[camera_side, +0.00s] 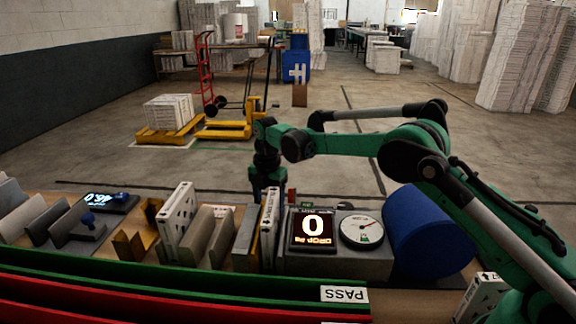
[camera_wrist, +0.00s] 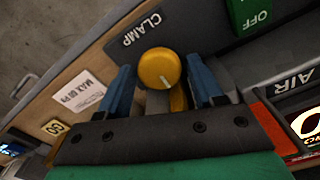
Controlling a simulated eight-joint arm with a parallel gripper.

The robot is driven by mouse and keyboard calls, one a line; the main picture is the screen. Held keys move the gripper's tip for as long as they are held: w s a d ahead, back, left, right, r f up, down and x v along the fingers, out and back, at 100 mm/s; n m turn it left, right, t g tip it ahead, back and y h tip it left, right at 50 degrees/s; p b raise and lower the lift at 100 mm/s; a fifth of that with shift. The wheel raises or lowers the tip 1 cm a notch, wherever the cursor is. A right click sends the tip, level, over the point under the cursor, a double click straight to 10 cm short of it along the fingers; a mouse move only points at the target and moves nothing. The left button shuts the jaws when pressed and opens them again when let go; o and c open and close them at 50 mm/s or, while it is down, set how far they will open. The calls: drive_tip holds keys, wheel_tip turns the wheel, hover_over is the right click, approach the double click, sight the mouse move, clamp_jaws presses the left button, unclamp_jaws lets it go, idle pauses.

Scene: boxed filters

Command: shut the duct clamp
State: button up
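In the wrist view, a round yellow knob (camera_wrist: 158,68) with a short white mark sits beside a dark label reading CLAMP (camera_wrist: 142,30). My gripper (camera_wrist: 159,63) is open, with one blue finger on each side of the knob. Gaps show between the knob and both fingers; I cannot tell how far the tips are above it. In the side view my gripper (camera_side: 268,186) points down behind a white-framed filter (camera_side: 270,228), which hides the knob and the fingertips.
Filters (camera_side: 176,220) stand to the left. A green OFF block (camera_wrist: 252,14) and AIR panel (camera_wrist: 292,82) are close by.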

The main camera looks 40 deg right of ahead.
clamp_jaws()
drive_tip(key=m, duration=0.4)
drive_tip(key=shift+m, duration=0.3)
drive_tip(key=shift+o, duration=2.2)
unclamp_jaws()
drive_tip(key=shift+r, duration=2.8)
